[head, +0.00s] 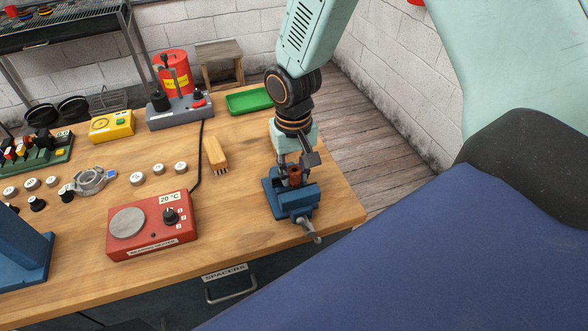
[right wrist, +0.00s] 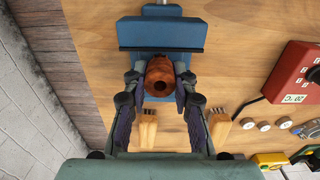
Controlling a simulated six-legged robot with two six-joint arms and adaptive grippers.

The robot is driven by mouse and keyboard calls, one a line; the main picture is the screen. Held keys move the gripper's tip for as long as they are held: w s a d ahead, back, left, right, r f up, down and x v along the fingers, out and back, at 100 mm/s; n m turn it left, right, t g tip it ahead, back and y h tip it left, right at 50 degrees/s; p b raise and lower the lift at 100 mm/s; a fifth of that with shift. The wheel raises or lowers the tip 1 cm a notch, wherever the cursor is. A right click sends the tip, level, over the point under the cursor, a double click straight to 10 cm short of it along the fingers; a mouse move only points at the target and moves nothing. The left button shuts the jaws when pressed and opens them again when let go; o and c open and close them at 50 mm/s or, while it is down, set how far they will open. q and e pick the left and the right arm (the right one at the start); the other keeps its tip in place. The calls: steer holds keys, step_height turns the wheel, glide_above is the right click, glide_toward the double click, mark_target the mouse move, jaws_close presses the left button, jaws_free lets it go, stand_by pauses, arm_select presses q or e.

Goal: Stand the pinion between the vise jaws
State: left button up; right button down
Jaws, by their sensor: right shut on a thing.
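The pinion (head: 295,175) is a reddish-brown, roughly cylindrical part with a hole in its end, seen clearly in the right wrist view (right wrist: 160,77). My right gripper (right wrist: 161,82) is shut on it, a finger on each side. In the head view the right gripper (head: 295,172) points down at the blue vise (head: 294,204) at the table's right end. The pinion looks upright, over or in the gap between the vise jaws (right wrist: 160,33). I cannot tell whether it touches the vise floor. My left gripper is not in view.
A red hot plate (head: 152,228) stands left of the vise, with a wooden brush (head: 215,155) behind it. A green tray (head: 249,100) and grey station (head: 180,112) are farther back. Bare wood lies around the vise; the table's right edge is close.

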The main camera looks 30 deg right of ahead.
steer(key=shift+f, duration=0.1)
stand_by(0.3)
steer(key=shift+f, duration=0.35)
steer(key=shift+f+b, duration=0.55)
steer(key=shift+f, duration=0.1)
steer(key=shift+p, duration=0.35)
stand_by(0.9)
steer(key=c, duration=1)
jaws_free()
steer(key=shift+f, duration=0.1)
step_height(320, 180, up, 8)
steer(key=p, duration=0.7)
steer(key=shift+p, duration=0.4)
